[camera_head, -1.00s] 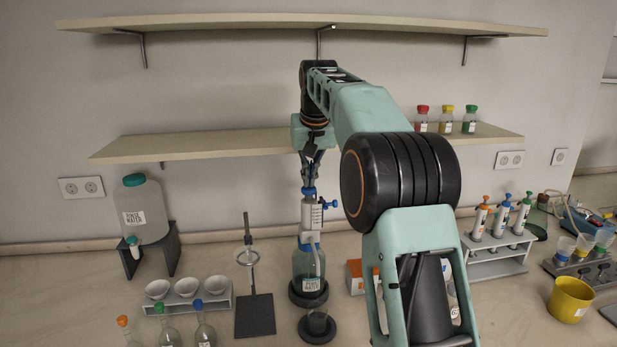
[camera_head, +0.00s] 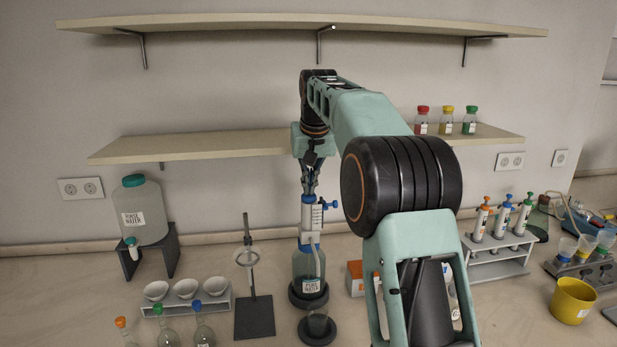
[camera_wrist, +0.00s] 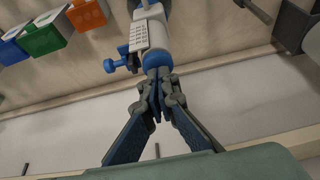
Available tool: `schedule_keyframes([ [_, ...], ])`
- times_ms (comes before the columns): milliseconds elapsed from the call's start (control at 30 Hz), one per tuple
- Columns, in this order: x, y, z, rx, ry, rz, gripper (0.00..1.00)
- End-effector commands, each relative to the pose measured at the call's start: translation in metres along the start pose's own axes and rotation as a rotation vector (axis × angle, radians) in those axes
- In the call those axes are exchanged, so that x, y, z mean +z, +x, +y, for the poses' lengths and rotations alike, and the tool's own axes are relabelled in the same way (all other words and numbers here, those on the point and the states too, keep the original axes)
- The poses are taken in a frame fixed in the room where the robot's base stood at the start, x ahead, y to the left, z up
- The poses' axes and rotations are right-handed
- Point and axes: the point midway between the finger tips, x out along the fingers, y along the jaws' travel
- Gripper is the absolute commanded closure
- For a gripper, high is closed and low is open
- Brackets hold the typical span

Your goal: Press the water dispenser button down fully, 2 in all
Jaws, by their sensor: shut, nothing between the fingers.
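The water dispenser (camera_head: 312,217) has a white body with a blue side knob and a blue button (camera_head: 308,198) on top. It stands on a clear bottle labelled PURE WATER (camera_head: 309,270). My gripper (camera_head: 309,190) points straight down, shut and empty, with its fingertips at the button's top. In the wrist view the closed fingertips (camera_wrist: 157,73) meet the blue top of the dispenser (camera_wrist: 153,54) and cover part of it. The button sits low, close to the white body.
A shelf (camera_head: 200,146) runs behind my arm. A ring stand (camera_head: 252,285) and a rack of white bowls (camera_head: 187,306) stand left of the dispenser. An orange box (camera_head: 354,277) and a pipette rack (camera_head: 497,257) are to the right.

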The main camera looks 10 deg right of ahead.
Motion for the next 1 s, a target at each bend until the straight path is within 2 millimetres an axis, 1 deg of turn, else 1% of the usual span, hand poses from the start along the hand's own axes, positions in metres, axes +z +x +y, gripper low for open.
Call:
schedule_keyframes([
  [133, 0.000, -0.002, 0.000, 0.000, 0.000, -0.005, 1.00],
  [1000, -0.014, -0.033, 0.000, 0.000, 0.000, -0.002, 1.00],
])
